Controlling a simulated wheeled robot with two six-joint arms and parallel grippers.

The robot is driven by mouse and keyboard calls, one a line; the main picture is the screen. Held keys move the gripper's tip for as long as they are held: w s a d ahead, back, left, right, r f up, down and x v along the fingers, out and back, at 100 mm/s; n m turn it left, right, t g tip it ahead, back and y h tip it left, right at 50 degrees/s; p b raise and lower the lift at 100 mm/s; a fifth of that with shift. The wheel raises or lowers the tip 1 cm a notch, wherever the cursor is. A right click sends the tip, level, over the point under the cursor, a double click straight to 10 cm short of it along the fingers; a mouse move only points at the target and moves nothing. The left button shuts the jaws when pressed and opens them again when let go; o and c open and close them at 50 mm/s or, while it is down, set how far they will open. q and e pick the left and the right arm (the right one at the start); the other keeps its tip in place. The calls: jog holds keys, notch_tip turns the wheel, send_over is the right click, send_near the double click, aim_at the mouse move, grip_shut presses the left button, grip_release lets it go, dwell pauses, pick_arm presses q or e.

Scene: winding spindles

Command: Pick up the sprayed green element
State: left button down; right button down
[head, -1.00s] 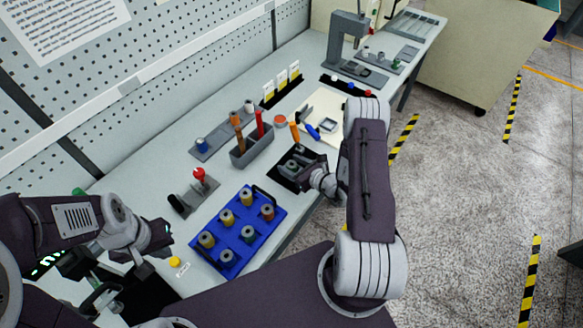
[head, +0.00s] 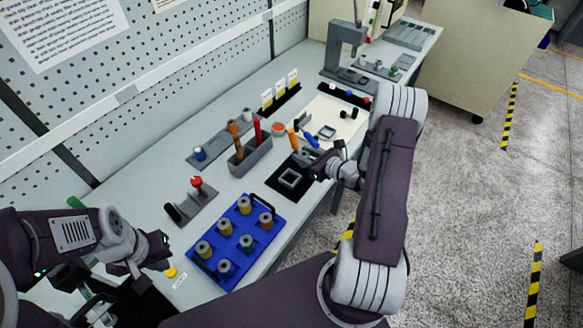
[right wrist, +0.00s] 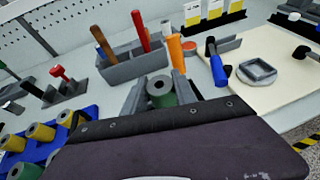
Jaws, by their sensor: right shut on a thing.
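The green element is a short spool with a grey holed top, seen in the right wrist view (right wrist: 161,96) between the two fingers. My right gripper (right wrist: 160,88) is shut on it and holds it upright. In the head view my right gripper (head: 308,166) is at the right side of the black mat (head: 272,182), and I cannot make out the element there. The square grey fixture (head: 289,178) on the mat looks empty. My left gripper (head: 158,264) is at the lower left, near the yellow button; its finger gap is unclear.
A blue tray (head: 218,277) with several spools stands in front. A grey tool bin (head: 250,158) is behind the mat. A cream board (head: 338,112) with tools lies to the right. A grey stand with a red-topped item (head: 196,184) is at left.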

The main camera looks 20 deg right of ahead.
jog(key=d+r, duration=0.4)
jog(key=d, duration=0.3)
jog(key=shift+b, duration=0.35)
